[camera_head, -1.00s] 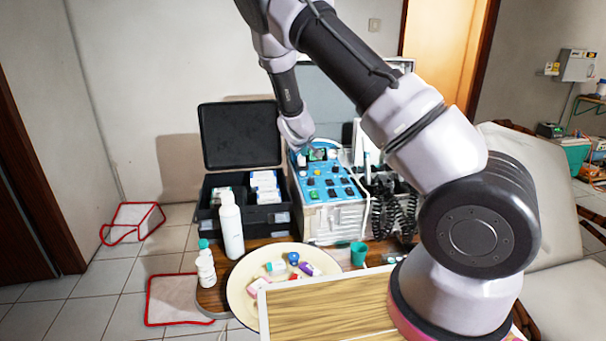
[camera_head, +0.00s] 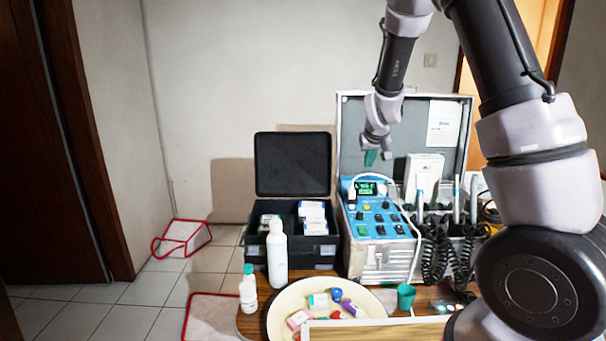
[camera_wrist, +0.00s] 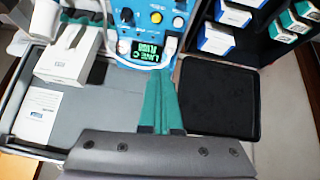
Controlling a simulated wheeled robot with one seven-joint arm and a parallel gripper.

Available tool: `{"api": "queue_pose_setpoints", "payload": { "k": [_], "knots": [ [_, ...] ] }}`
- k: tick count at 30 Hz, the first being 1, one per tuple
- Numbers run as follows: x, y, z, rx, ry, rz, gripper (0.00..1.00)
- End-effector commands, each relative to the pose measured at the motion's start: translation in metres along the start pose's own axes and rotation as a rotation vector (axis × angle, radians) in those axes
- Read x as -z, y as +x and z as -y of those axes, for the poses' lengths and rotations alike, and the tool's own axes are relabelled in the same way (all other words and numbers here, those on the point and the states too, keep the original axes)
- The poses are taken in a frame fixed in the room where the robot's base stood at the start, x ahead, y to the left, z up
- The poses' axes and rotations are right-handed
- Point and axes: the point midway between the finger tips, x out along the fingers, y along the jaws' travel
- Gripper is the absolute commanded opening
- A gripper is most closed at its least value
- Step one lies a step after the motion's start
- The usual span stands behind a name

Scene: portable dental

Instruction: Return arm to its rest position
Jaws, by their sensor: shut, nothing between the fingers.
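My gripper (camera_head: 371,158) hangs at the end of my raised arm, in front of the open silver case lid in the head view. In the wrist view its two green fingers (camera_wrist: 161,105) lie side by side, shut, with nothing seen between them. It is above the blue control panel (camera_head: 377,214) of the dental unit and apart from it. The panel's lit green display (camera_head: 366,188) shows in the head view, and in the wrist view (camera_wrist: 145,45) just beyond the fingers.
The silver case (camera_head: 350,120) stands open, with coiled black hoses (camera_head: 440,250) at its right. Left of it is an open black box (camera_head: 291,165). In front stand a white bottle (camera_head: 277,255), a cream tray (camera_head: 281,312) with small items, and a green cup (camera_head: 405,296).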

Motion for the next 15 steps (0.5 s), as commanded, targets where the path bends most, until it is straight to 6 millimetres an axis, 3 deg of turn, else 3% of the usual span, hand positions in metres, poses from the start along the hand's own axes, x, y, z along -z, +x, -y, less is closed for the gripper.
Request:
{"api": "queue_pose_setpoints", "payload": {
  "k": [1,8,15],
  "knots": [
    [0.002,-0.022,-0.005,0.028,0.047,0.002,0.0],
    [-0.006,-0.112,-0.018,0.14,0.208,0.032,0.0],
    [-0.031,-0.205,-0.03,0.224,0.328,0.048,0.0]
  ]
}}
